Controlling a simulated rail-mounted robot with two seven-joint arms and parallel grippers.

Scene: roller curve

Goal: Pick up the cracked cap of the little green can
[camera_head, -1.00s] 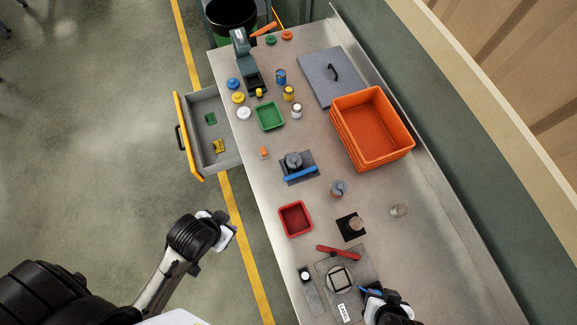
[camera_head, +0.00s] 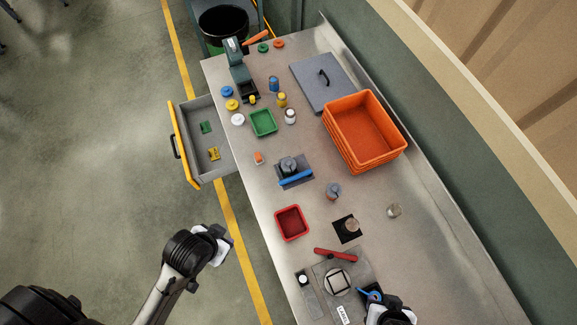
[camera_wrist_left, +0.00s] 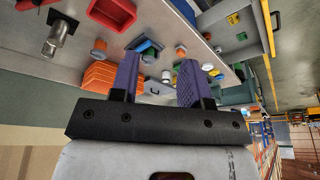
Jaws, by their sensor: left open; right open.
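I cannot make out a little green can or a crack in any cap. A green round cap-like piece (camera_head: 263,48) lies at the far end of the bench. Blue (camera_head: 227,91), yellow (camera_head: 232,105) and white (camera_head: 238,119) caps lie along the left edge, near small blue (camera_head: 274,83), yellow (camera_head: 282,99) and white (camera_head: 290,116) cans. My left gripper (camera_head: 222,240) is over the floor, left of the bench; its wrist view shows its fingers (camera_wrist_left: 158,80) apart with nothing held. My right gripper (camera_head: 370,294) is open at the bench's near end, beside the grey plate.
An open drawer (camera_head: 188,172) juts from the bench's left side. An orange crate (camera_head: 378,163), green tray (camera_head: 263,133), red tray (camera_head: 278,222), grey lid (camera_head: 307,72) and red-handled tool (camera_head: 336,255) occupy the bench. The bench's right strip is largely clear.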

